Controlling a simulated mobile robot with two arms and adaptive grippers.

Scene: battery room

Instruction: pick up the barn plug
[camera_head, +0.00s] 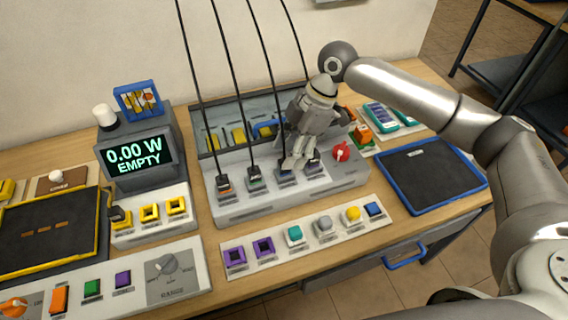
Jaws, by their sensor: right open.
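Several black plugs on black cables stand in a row on the grey socket panel (240,207). The leftmost plug (223,182) has an orange mark at its foot, and the second plug (254,173) a green one. The third plug (286,175) shows blue and is partly hidden by my right gripper (296,164). I cannot read which one is the barn plug. My right gripper points down, open, with its fingertips close to the third plug; I cannot tell whether they touch it. My left gripper is not in view.
A red knob (341,151) sits right of the gripper. A display box (137,155) reads "0.00 W EMPTY". A strip of coloured buttons (308,236) lies in front. A blue-rimmed dark tray (431,173) is at right, and a yellow-rimmed one (50,232) at left. Cables rise behind the gripper.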

